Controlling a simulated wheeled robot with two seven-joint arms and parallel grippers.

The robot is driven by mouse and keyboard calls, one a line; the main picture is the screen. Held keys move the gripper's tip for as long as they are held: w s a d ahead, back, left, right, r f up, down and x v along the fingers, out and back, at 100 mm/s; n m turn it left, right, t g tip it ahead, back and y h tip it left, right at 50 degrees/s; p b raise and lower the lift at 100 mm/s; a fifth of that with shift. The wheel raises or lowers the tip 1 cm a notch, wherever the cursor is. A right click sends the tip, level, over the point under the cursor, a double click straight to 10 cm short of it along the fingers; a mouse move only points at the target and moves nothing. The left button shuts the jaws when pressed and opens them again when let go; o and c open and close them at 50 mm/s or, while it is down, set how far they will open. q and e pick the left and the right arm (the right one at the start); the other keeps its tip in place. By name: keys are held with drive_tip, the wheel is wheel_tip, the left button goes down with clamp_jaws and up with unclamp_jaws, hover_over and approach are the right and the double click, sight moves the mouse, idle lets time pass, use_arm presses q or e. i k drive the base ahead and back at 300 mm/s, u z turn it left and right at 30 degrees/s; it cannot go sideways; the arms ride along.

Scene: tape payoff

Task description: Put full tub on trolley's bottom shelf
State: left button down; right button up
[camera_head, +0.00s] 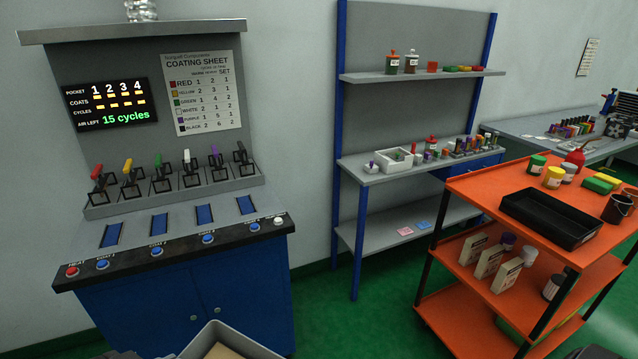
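A grey tub (260,349) is cut off by the bottom edge of the view, in front of the blue cabinet. A flat tan surface shows inside it; I cannot tell what it is. The orange trolley (478,184) stands at the right with three shelves. Its bottom shelf (452,318) is low and partly hidden, with a few small items towards its right part. Only dark parts show at the bottom edge, left of the tub and at the lower right. No gripper fingers can be made out, and any hold on the tub is hidden.
The coating station (180,230) stands at the left, a grey shelf unit (400,180) behind. Green floor (370,315) is clear between station and trolley.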

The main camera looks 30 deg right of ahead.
sight(461, 324)
drive_tip(key=z, duration=2.45)
drive_tip(key=i, duration=0.35)
